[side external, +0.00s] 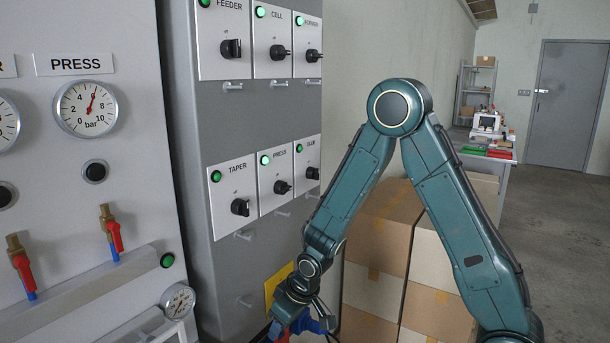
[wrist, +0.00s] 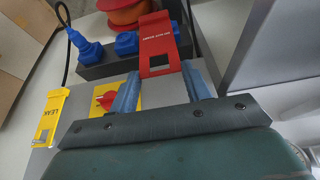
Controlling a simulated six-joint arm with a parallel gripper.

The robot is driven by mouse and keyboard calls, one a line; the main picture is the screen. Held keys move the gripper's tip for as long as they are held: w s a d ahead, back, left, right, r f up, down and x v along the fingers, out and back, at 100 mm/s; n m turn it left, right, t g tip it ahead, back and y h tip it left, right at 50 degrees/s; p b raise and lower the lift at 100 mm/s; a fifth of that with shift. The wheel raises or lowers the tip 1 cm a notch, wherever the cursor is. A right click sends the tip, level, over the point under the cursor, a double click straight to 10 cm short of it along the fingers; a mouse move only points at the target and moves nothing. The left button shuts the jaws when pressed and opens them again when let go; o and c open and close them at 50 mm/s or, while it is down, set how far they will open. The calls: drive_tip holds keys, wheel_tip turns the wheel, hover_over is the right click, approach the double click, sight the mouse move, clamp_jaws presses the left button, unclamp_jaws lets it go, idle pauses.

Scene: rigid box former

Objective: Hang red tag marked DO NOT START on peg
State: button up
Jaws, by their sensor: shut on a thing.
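The wrist view shows blue plugs (wrist: 92,50), a red-orange reel (wrist: 128,12), a yellow tag (wrist: 51,117) and a yellow plate (wrist: 103,100). Cardboard boxes (side external: 375,250) stand behind my arm. A gauge panel (side external: 75,180) with red-handled valves is at left.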

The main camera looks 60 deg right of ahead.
sight(248, 305)
idle(0.3)
drive_tip(key=s+a+r+m+h, duration=0.1)
drive_tip(key=s+a+r+m, duration=0.1)
drive_tip(key=r, duration=0.5)
drive_tip(key=shift+a+r+m, duration=0.35)
drive_tip(key=shift+a+m, duration=0.15)
drive_tip(key=shift+a, duration=0.15)
drive_tip(key=shift+w, duration=0.3)
drive_tip(key=shift+w+f, duration=0.25)
drive_tip(key=shift+w, duration=1.2)
drive_tip(key=shift+w+f, duration=0.25)
drive_tip(key=shift+w, duration=1.2)
drive_tip(key=shift+w+f, duration=0.25)
drive_tip(key=shift+w, duration=1.2)
